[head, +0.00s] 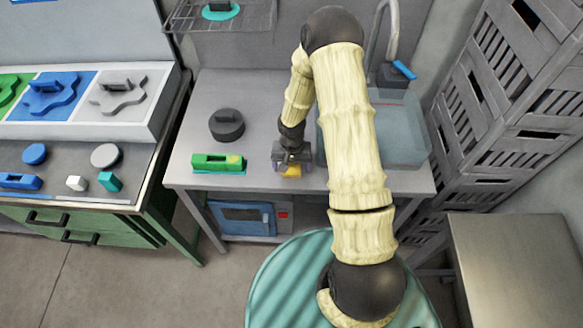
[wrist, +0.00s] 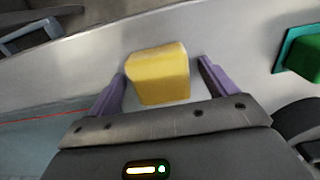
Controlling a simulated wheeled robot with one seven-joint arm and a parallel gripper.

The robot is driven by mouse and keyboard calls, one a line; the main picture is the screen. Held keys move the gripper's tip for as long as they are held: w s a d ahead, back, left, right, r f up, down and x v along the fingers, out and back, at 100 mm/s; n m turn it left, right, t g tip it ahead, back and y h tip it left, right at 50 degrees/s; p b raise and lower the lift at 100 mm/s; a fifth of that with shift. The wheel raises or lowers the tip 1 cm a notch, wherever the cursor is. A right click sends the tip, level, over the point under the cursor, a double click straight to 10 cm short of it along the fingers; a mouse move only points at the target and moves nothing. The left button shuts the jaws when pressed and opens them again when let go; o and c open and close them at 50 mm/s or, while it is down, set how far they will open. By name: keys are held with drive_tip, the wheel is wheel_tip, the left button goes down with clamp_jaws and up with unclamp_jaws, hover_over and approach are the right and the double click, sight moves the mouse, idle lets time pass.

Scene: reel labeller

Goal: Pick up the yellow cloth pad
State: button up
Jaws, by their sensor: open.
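The yellow cloth pad (wrist: 158,74) lies on the grey table, near its front edge. In the head view only a bit of the pad (head: 292,171) shows below my gripper (head: 291,166). In the wrist view my gripper (wrist: 162,83) is open, with one purple finger on each side of the pad. A gap shows between the pad and each finger. I cannot tell how high the fingers are above the table.
A clear basin (head: 400,130) with a tap (head: 391,35) is on the right. Grey crates (head: 495,120) stand farther right.

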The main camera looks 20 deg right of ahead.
sight(292, 165)
drive_tip(key=shift+w, duration=0.1)
drive_tip(key=c, duration=1.2)
drive_tip(key=shift+o, duration=0.2)
drive_tip(key=shift+r, duration=0.1)
wheel_tip(292, 165, up, 10)
drive_tip(key=shift+f+b, duration=0.1)
drive_tip(key=shift+b, duration=0.65)
drive_tip(key=o, duration=0.4)
drive_tip(key=shift+c, duration=1.2)
